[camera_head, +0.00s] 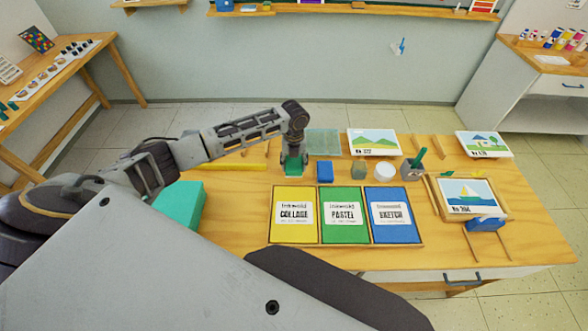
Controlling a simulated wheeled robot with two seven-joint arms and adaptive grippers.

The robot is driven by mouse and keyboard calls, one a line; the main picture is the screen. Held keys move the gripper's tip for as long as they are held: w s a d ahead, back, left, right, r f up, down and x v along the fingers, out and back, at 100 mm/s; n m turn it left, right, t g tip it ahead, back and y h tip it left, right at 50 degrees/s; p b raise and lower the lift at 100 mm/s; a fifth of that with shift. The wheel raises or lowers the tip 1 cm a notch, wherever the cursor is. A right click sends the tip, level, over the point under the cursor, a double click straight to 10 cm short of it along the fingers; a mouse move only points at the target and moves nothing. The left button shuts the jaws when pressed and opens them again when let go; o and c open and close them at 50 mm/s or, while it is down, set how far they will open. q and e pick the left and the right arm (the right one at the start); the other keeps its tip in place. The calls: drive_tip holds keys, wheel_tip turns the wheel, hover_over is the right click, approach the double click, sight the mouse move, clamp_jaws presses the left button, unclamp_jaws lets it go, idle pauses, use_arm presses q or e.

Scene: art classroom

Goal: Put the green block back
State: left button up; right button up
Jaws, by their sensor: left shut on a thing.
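My left gripper (293,158) reaches in from the left over the far side of the wooden table (240,235), fingers pointing down. It is shut on a small green block (292,165), partly hidden by the fingers. I cannot tell whether the block touches the table. A blue block (325,171) stands just right of it, apart from it. My right gripper is not in view.
A wooden tray with yellow, green and blue panels (344,232) lies in front. A greenish sheet (323,142) lies behind the blocks. An olive block (358,169), white round dish (385,171) and grey cup (411,173) stand rightward. A teal box (180,204) is at left.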

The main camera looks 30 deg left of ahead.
sight(294, 162)
use_arm(q)
drive_tip(key=shift+f, duration=0.1)
drive_tip(key=shift+f, duration=1.75)
drive_tip(key=shift+f, duration=0.1)
drive_tip(key=o, duration=1)
wheel_tip(294, 162, up, 11)
drive_tip(key=shift+r+b, duration=0.15)
drive_tip(key=shift+b, duration=0.15)
drive_tip(key=shift+r, duration=0.5)
drive_tip(key=shift+f, duration=0.1)
